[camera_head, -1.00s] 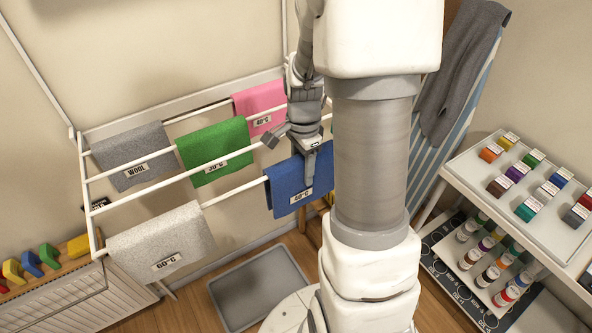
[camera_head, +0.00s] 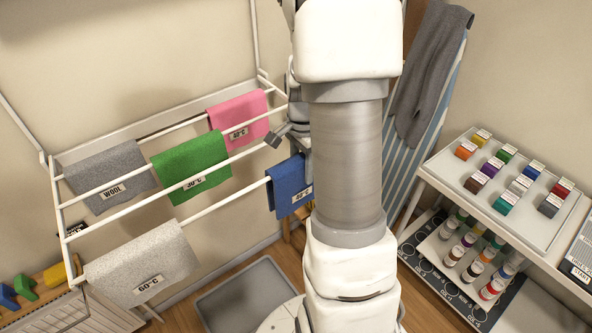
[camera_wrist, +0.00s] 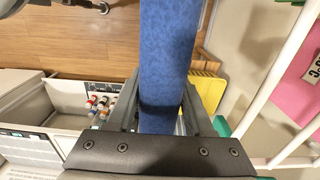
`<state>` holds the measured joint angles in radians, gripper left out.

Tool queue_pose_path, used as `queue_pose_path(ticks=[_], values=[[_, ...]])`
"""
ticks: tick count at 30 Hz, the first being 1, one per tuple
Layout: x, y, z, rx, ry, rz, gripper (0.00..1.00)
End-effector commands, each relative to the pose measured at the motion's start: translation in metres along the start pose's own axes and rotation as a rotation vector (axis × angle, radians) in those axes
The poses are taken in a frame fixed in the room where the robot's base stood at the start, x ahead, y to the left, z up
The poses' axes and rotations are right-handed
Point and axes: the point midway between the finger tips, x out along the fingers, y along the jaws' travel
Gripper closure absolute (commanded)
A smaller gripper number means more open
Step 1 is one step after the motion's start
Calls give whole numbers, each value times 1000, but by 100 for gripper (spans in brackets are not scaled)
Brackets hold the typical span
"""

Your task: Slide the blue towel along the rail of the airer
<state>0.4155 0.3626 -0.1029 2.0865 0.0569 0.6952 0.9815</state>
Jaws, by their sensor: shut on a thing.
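The blue towel (camera_head: 288,187) hangs over the front rail (camera_head: 225,201) of the white airer, towards its right end. Its right part is hidden behind my arm. My gripper (camera_wrist: 160,108) is shut on the blue towel, with one finger on each side of the cloth in the wrist view. In the head view my arm hides most of the gripper. A light grey towel marked 60°C (camera_head: 143,262) hangs on the same rail at the left, with bare rail between the two.
A green towel (camera_head: 190,167), a pink towel (camera_head: 238,118) and a grey wool towel (camera_head: 110,177) hang on the rails behind. A grey tray (camera_head: 245,297) lies on the floor below. A shelf (camera_head: 470,200) with coloured blocks stands at the right.

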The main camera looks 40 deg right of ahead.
Motion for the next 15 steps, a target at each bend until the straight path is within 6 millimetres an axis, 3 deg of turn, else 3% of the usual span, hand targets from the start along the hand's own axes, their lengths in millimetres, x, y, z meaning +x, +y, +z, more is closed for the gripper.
queue_pose_path(ticks=[14,15], values=[[0,0,-11,0,0,0,100],[0,0,-11,0,0,0,41]])
